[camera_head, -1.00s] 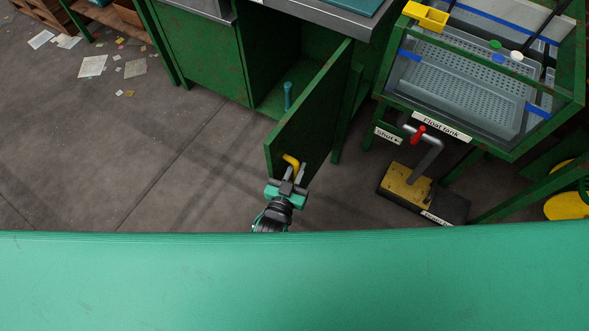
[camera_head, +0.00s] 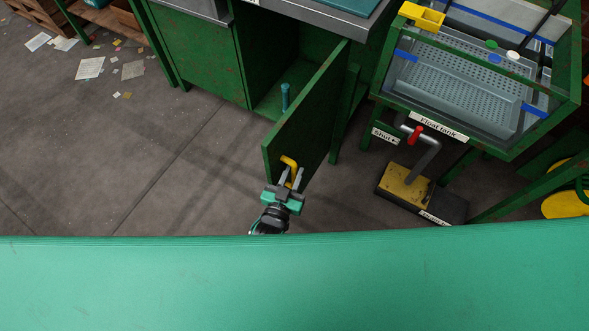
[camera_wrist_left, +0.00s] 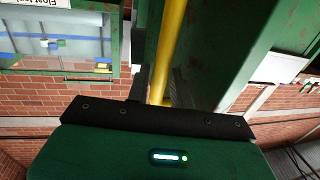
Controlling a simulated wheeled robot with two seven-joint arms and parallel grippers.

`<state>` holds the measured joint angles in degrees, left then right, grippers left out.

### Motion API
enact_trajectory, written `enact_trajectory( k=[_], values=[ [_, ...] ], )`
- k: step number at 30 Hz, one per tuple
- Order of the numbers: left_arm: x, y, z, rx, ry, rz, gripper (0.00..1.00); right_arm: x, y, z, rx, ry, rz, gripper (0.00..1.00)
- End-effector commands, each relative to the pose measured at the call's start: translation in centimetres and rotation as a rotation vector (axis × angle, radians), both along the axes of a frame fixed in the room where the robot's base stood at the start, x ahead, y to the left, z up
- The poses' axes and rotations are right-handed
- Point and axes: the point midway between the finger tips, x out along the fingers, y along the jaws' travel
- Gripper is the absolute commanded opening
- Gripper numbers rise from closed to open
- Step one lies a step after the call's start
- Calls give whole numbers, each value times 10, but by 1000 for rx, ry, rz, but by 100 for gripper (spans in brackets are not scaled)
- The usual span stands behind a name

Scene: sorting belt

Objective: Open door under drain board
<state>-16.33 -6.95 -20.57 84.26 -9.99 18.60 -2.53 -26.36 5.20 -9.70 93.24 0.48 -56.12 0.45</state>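The green cabinet door (camera_head: 308,115) under the drain board (camera_head: 318,22) stands swung wide open, and the cabinet interior (camera_head: 272,58) shows behind it. A yellow handle (camera_head: 290,162) sits on the door's lower outer part. My left gripper (camera_head: 292,176) is at the handle, its two fingers spread on either side with a gap between them. In the left wrist view the yellow handle bar (camera_wrist_left: 171,45) runs between the dark fingers, which look apart. Whether they touch the bar is hard to tell. My right gripper is out of view.
A blue-green cylinder (camera_head: 285,97) stands inside the cabinet. The float tank (camera_head: 440,132) is at right, with a red-gripped lever (camera_head: 416,135) and a yellow-black pedal (camera_head: 410,184) below. Floor left of the door is clear; papers (camera_head: 90,68) lie far left.

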Motion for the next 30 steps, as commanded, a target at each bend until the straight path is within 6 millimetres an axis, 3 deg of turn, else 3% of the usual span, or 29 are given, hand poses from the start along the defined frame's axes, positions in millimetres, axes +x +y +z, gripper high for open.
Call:
enact_trajectory(
  k=[9,16,21,30],
  values=[
    [-64,24,-1,1,4,-1,23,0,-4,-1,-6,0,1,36],
    [-101,39,-1,1,2,-1,23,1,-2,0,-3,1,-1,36],
    [-113,44,0,0,0,0,23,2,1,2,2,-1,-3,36],
    [-115,45,0,0,-1,0,23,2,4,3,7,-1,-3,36]
  ],
)
